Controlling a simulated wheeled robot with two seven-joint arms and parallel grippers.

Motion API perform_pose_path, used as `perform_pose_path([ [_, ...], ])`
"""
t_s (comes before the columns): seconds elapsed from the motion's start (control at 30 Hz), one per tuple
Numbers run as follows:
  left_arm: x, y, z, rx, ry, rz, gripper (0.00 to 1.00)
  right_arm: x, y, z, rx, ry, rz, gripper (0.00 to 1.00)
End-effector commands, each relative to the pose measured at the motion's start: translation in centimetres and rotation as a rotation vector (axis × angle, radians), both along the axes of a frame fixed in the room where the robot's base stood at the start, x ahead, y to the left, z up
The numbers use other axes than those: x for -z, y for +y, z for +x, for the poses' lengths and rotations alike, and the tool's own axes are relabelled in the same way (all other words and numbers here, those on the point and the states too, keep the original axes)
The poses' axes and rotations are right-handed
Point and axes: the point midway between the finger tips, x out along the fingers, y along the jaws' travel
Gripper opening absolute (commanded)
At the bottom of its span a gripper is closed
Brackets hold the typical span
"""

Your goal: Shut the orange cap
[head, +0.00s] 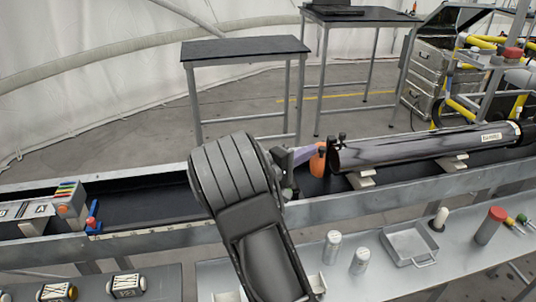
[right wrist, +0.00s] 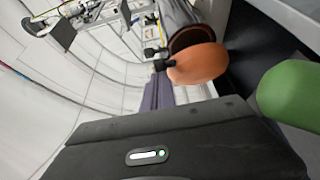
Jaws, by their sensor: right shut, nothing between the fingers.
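The orange cap (head: 318,163) is at the left end of a long black tube (head: 425,150) that lies on pale supports. In the right wrist view the cap (right wrist: 199,64) is a round orange disc standing ajar in front of the tube's dark mouth (right wrist: 188,37). My right gripper (head: 306,154) is just left of the cap, largely hidden behind my forearm in the head view. Its purple-grey fingers (right wrist: 158,92) are shut and empty, with the tips close to the cap's edge; I cannot tell whether they touch. My left gripper is out of view.
The tube lies in a long dark trough with a metal rail (head: 400,207). A rounded green thing (right wrist: 290,92) is close at the right of the wrist view. A metal tray (head: 408,243) and white jars (head: 332,246) stand on the front shelf. Black tables (head: 245,48) stand behind.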

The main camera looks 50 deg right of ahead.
Motion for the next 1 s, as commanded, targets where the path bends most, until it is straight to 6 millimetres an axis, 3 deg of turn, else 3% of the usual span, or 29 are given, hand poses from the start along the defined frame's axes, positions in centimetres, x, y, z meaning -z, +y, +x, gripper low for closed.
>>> perform_pose_path([
  [0.47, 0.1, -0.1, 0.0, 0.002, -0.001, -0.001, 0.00, 0.0, -0.1, 0.1, 0.002, 0.001, 0.000, 0.00],
  [0.73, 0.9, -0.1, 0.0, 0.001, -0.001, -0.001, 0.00, 0.3, 1.1, 2.7, 0.004, -0.001, 0.001, 0.00],
  [1.0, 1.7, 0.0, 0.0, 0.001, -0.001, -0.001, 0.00, 0.3, 7.1, 1.7, 0.002, -0.001, 0.004, 0.00],
])
